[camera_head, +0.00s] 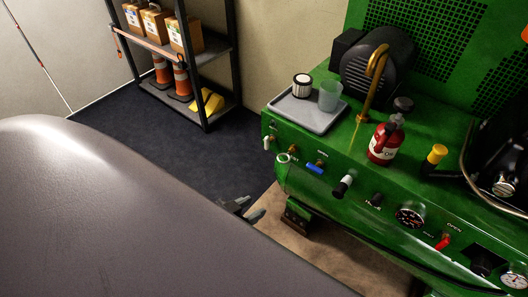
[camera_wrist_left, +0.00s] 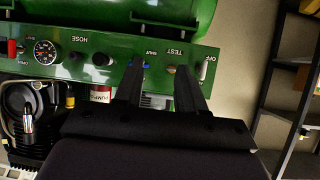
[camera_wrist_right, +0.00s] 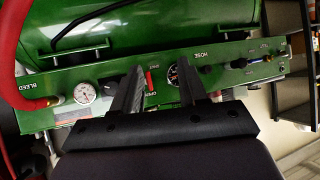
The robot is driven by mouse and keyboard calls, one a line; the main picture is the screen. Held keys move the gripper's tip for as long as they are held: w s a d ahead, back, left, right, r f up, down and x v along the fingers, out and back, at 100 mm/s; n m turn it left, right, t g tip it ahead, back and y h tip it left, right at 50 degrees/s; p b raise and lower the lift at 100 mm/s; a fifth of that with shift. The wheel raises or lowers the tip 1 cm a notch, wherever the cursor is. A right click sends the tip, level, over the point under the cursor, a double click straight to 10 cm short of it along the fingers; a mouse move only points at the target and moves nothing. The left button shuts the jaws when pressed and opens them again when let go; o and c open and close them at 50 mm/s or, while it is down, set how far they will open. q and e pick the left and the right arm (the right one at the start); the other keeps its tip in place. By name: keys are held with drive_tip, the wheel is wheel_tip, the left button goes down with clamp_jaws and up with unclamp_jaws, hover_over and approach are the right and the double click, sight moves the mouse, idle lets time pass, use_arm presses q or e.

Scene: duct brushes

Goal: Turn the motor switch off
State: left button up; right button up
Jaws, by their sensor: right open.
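The green machine's front panel (camera_head: 325,178) runs along the right in the head view. A small switch with a white lever (camera_head: 267,143) sits at the panel's left end. In the left wrist view this lever (camera_wrist_left: 204,68) is beside the label "OFF"; I cannot tell its setting. My left gripper (camera_head: 247,209) is open and empty, low in front of the panel and apart from the lever. In the left wrist view its fingers (camera_wrist_left: 160,85) point at the panel beside the lever. My right gripper (camera_wrist_right: 158,85) is open and empty, facing the gauge end of the panel.
A blue-handled valve (camera_head: 315,168), a black knob with a white end (camera_head: 342,186), and a red lever (camera_head: 444,242) line the panel. A tray (camera_head: 300,118) with cups and a red extinguisher-like bottle (camera_head: 385,143) stand on top. A shelf (camera_head: 205,85) stands behind; floor between is clear.

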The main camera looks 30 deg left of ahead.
use_arm(q)
drive_tip(key=w+a+f+t+b, duration=0.3)
drive_tip(key=w+a+b, duration=0.3)
drive_tip(key=w+b, duration=0.3)
drive_tip(key=n+t+b, duration=0.1)
drive_tip(key=t+b, duration=0.2)
drive_tip(key=b, duration=0.8)
approach(265, 140)
drive_tip(key=w, duration=0.3)
drive_tip(key=shift+w+d+b, duration=0.2)
drive_tip(key=shift+w+b, duration=0.25)
drive_tip(key=shift+w, duration=1.1)
drive_tip(key=shift+w+d+b, duration=0.25)
drive_tip(key=shift+w+b, duration=0.2)
drive_tip(key=shift+w, duration=1.15)
use_arm(e)
drive_tip(key=w+a+f+y, duration=0.1)
drive_tip(key=a+f, duration=0.2)
drive_tip(key=f, duration=0.3)
drive_tip(key=w+a+f+t+y, duration=0.1)
drive_tip(key=w+a+f+y, duration=0.1)
drive_tip(key=a+f, duration=0.2)
drive_tip(key=shift+w+a+f+y, duration=0.15)
drive_tip(key=shift+a+f+y, duration=0.15)
drive_tip(key=shift+f, duration=0.65)
use_arm(q)
drive_tip(key=shift+r, duration=0.1)
drive_tip(key=shift+c, duration=0.3)
